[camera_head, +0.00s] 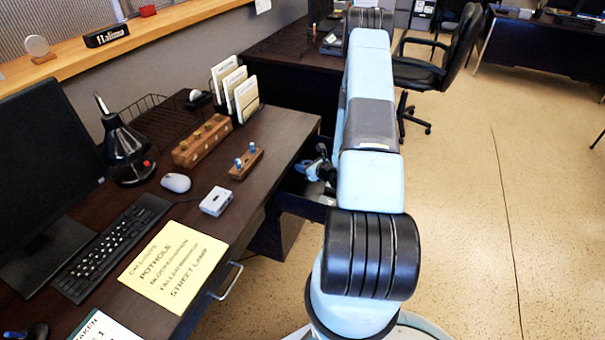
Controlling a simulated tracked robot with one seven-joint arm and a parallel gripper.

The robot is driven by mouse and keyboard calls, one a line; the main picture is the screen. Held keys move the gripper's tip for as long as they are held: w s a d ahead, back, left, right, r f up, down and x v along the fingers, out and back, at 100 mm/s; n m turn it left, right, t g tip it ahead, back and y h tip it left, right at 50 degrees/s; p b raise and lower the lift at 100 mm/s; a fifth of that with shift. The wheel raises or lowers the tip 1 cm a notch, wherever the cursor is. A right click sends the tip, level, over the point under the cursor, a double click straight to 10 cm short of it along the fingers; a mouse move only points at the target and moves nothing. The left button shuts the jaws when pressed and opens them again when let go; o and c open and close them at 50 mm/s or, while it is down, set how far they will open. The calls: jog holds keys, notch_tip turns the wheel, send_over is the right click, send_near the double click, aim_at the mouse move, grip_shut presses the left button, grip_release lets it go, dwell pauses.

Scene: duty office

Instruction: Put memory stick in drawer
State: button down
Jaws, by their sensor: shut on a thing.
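My gripper (314,170) is at the right edge of the desk, low beside my arm and partly hidden by it. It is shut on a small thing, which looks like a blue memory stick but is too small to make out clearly. An open drawer (298,204) lies under the desk edge, just below my gripper; my arm hides part of it. A small wooden block (247,166) on the desk holds blue-topped sticks upright.
The desk (208,253) carries a lamp (125,148), a mouse (175,183), a keyboard (112,246), a small grey box (216,201), a yellow sign (172,266), a longer wooden block (202,141) and a card rack (236,92). An office chair (437,68) stands behind my arm. Floor at right is clear.

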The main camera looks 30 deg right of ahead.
aim_at(302, 179)
jog(key=shift+w+d+f, duration=0.2)
jog(key=shift+w+f, duration=0.2)
jog(key=shift+f, duration=0.15)
jog(key=shift+w+d+f, duration=0.15)
jog(key=shift+w+f, duration=0.25)
jog(key=shift+f, duration=0.15)
jog(key=shift+w+f, duration=0.1)
jog(key=shift+f, duration=1.55)
jog(key=c, duration=1)
grip_release()
jog(key=shift+v, duration=3.75)
jog(key=shift+d, duration=0.1)
